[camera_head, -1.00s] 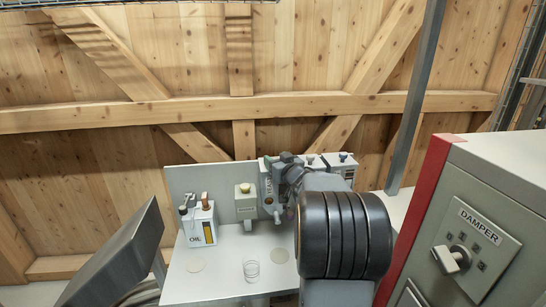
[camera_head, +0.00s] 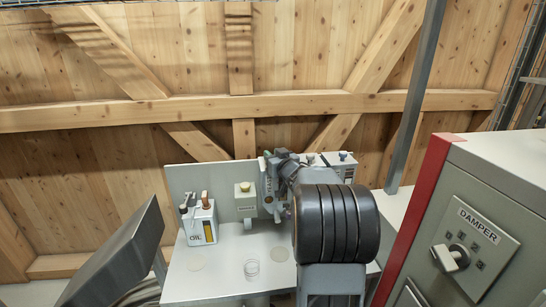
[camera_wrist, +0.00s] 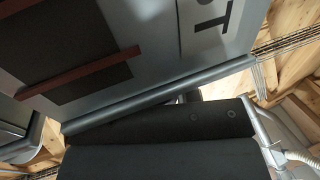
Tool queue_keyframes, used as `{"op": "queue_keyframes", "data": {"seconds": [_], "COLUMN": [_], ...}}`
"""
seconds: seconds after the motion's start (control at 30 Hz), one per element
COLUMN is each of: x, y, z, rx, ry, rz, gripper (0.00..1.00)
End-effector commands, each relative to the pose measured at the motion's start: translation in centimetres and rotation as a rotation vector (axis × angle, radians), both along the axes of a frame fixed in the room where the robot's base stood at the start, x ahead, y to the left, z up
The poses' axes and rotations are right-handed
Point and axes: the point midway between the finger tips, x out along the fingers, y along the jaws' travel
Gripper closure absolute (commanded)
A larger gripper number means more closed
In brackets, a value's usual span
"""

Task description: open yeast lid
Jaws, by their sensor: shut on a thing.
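The yeast box shows large in the wrist view as a grey box (camera_wrist: 155,72), tilted, with a dark panel crossed by a red-brown bar and part of a label ending in T. Its grey edge strip, apparently the lid's edge (camera_wrist: 165,97), runs just beside the dark fingers. My gripper (camera_wrist: 155,142) is shut, its two dark pads close together. The part held between them is mostly hidden; it appears to be the yeast lid. In the head view, my gripper (camera_head: 282,166) is at the box (camera_head: 267,188) at the table's back, largely covering it.
Other knobbed boxes (camera_head: 342,165) are behind my arm. The damper cabinet (camera_head: 470,235) is at right.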

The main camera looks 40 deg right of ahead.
Motion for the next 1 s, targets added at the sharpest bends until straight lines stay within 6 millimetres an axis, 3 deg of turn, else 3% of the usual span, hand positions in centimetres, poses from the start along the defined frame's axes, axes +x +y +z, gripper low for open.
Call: {"op": "queue_keyframes", "data": {"seconds": [0.23, 0.67, 1.0], "x": [0.0, 0.1, 0.8], "y": [0.0, 0.0, -0.4], "z": [0.0, 0.9, 2.7], "rx": [0.0, 0.019, 0.1], "ry": [0.0, 0.037, 0.206], "rz": [0.0, 0.001, 0.001], "gripper": [1.0, 1.0, 1.0]}}
